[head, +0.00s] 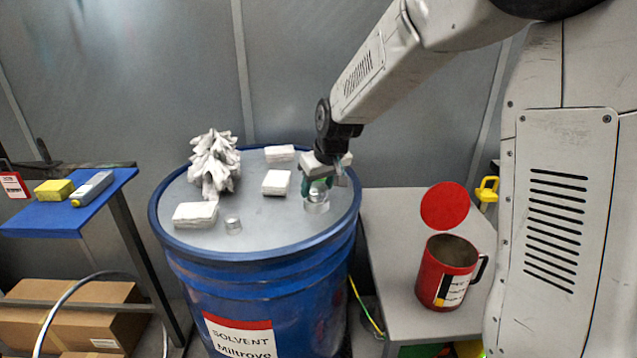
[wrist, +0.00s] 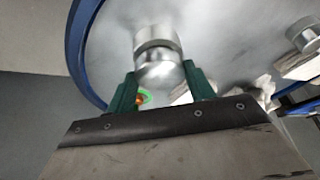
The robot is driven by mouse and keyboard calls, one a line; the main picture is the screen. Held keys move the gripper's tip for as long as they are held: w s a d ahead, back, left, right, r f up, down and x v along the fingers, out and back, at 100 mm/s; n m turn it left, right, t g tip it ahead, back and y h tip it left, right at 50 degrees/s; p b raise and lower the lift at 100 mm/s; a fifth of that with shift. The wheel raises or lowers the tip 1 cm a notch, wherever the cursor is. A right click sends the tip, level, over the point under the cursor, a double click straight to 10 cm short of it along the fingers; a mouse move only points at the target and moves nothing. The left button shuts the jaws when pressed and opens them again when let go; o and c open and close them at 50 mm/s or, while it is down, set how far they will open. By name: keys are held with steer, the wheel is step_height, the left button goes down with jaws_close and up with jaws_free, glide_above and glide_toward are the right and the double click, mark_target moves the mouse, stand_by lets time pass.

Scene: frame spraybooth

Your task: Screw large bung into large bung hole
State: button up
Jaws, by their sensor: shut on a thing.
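My gripper (head: 319,180) is over the right part of the blue drum's (head: 185,262) grey lid, with its green fingers pointing down. In the wrist view its fingers (wrist: 162,75) are shut on a silver metal bung (wrist: 158,72). A silver round collar (wrist: 155,36), likely the large bung hole, lies in line just beyond the bung. A dark groove shows between them; I cannot tell whether they touch or the threads meet. In the head view the silver collar (head: 316,205) shows below the fingertips. The hole's opening is hidden.
A smaller silver cylinder (head: 232,224) stands at the lid's front. White folded pads (head: 195,215) and a crumpled white heap (head: 214,165) lie on the lid. A red can (head: 447,270) stands on the grey bench at right. A blue shelf (head: 110,185) is at left.

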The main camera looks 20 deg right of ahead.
steer(key=shift+f, duration=0.2)
steer(key=shift+o, duration=0.6)
steer(key=shift+a+m+h, duration=0.2)
steer(key=shift+m+h, duration=0.7)
steer(key=shift+m, duration=1.4)
steer(key=shift+a+m+h, duration=0.1)
steer(key=shift+m+h, duration=0.2)
steer(key=shift+m, duration=0.4)
steer(key=m+h, duration=0.1)
steer(key=m, duration=0.2)
steer(key=shift+w+g, duration=0.1)
steer(key=shift+g, duration=0.2)
steer(key=shift+a, duration=0.1)
steer(key=m+g+h, duration=0.1)
steer(key=m, duration=0.2)
steer(key=shift+w+a+m, duration=0.1)
steer(key=shift+m, duration=0.8)
